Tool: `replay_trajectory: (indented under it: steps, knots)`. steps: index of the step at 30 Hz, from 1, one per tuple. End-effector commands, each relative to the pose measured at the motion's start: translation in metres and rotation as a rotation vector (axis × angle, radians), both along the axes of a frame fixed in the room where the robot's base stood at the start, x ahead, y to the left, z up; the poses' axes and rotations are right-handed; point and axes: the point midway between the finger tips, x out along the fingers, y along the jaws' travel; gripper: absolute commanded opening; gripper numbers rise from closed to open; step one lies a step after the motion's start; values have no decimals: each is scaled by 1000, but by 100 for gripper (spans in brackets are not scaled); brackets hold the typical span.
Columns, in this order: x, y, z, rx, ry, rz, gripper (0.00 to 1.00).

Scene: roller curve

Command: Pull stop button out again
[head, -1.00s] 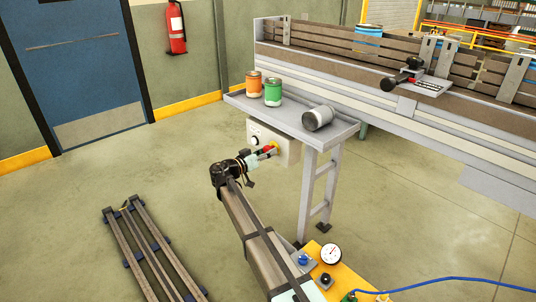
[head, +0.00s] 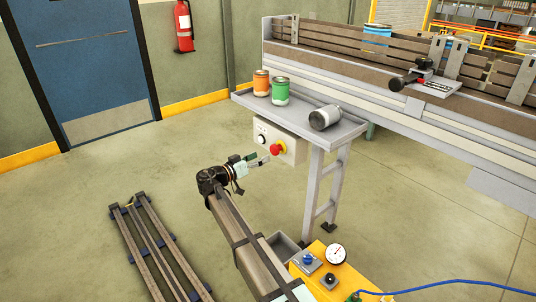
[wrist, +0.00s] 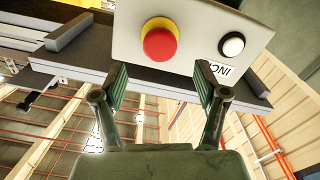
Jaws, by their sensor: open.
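The red stop button (head: 276,149) sits on a yellow ring on the front of a pale control box (head: 291,149) under the shelf. In the wrist view the stop button (wrist: 160,42) is in front of and between the fingers, a little beyond their tips. My gripper (head: 264,159) is open and empty, just left of the button in the head view. In the wrist view its two green-padded fingers (wrist: 160,80) are spread apart, with a gap to the button. I cannot tell from these views how far the button stands out.
A white button (wrist: 232,45) is beside the stop button on the same box. Open floor lies left of the box.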

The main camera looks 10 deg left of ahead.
Motion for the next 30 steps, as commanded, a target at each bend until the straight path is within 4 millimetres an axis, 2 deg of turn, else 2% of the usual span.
replay_trajectory:
  steps: [3,9,23,27,30]
  knots:
    - [-16,14,0,0,0,1,72]
    - [-32,29,0,0,0,0,72]
    - [-35,32,0,-1,1,0,72]
    - [-35,33,0,-50,48,4,72]
    - [-36,33,-12,-88,153,14,72]
